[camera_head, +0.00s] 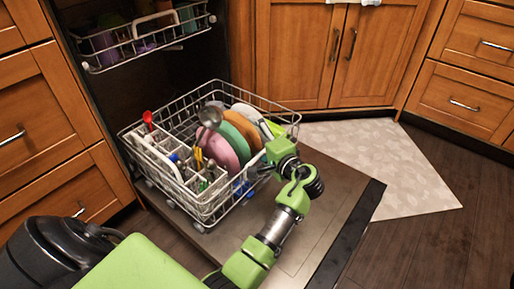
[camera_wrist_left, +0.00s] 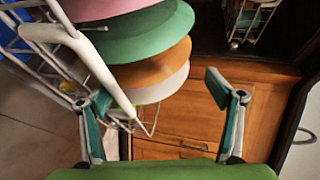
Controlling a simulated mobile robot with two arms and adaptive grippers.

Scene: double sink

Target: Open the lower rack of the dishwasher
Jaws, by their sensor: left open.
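The lower rack (camera_head: 205,214) of the dishwasher is a pale wire basket, pulled out over the lowered door (camera_head: 290,238). It holds pink, green, orange and white plates (camera_head: 240,135), a ladle and a cutlery basket (camera_head: 165,160). My left gripper (camera_head: 264,170) is at the rack's right side, close to its wires; whether it touches them is unclear. In the left wrist view, my left gripper (camera_wrist_left: 155,95) has its fingers spread wide, with the plates and rack wires (camera_wrist_left: 55,35) above and beside the left finger. My right gripper is not in view.
The upper rack (camera_head: 140,45) with cups hangs above, partly out. Wooden cabinets (camera_head: 335,50) stand behind and to both sides. A pale mat (camera_head: 375,165) lies on the dark floor, which is clear to the right of the door.

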